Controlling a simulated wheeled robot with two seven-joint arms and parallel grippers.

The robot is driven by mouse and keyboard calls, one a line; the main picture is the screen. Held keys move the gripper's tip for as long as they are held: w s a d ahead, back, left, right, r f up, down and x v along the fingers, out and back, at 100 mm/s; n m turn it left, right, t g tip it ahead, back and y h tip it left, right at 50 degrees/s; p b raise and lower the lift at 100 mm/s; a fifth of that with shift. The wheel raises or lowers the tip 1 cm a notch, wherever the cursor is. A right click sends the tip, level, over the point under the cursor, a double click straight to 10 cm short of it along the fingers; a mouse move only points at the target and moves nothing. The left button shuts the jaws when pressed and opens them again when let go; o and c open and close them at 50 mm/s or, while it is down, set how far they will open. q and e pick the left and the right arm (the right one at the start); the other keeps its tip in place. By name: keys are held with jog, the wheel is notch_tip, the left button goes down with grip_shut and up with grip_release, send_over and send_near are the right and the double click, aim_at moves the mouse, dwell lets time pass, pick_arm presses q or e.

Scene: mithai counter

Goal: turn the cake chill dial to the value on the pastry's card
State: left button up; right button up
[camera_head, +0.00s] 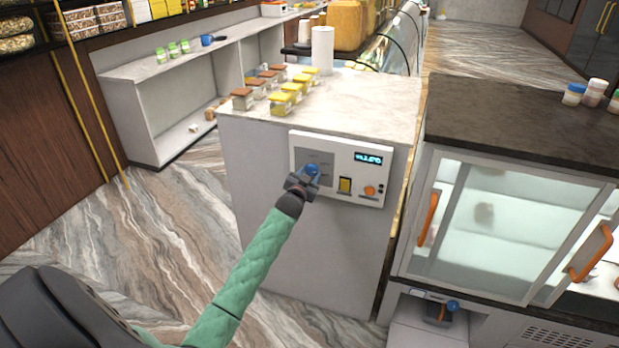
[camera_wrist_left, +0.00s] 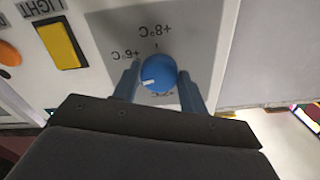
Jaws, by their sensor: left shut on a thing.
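The blue dial (camera_head: 312,169) is on the white control panel (camera_head: 350,190) on the front of the grey counter. In the left wrist view the dial (camera_wrist_left: 158,73) has a white pointer mark toward picture left. Upside-down labels "+8°C" and "+6°C" are printed around it; another label is mostly hidden by the dial and gripper. My left gripper (camera_head: 303,180) is shut on the dial, with one finger on each side in the wrist view (camera_wrist_left: 160,88). I cannot make out a pastry card. My right gripper is not in view.
The panel has a small lit display (camera_head: 368,158), a yellow switch (camera_head: 345,185) and an orange knob (camera_head: 369,190). Several small jars (camera_head: 280,103) stand on the counter top.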

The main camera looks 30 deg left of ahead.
pick_arm(q)
jog(key=shift+m, duration=1)
jog(key=m+b, duration=0.1)
jog(key=m, duration=0.3)
jog(key=shift+a, duration=0.1)
jog(key=shift+m, duration=0.3)
jog(key=shift+r+m+b, duration=0.1)
jog(key=shift+m+b, duration=0.2)
jog(key=shift+m, duration=0.5)
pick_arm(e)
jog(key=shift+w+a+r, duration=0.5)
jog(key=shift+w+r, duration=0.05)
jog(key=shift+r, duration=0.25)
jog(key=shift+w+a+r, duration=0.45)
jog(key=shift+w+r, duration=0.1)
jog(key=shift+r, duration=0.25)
pick_arm(q)
jog(key=o, duration=1)
jog(key=shift+c, duration=0.2)
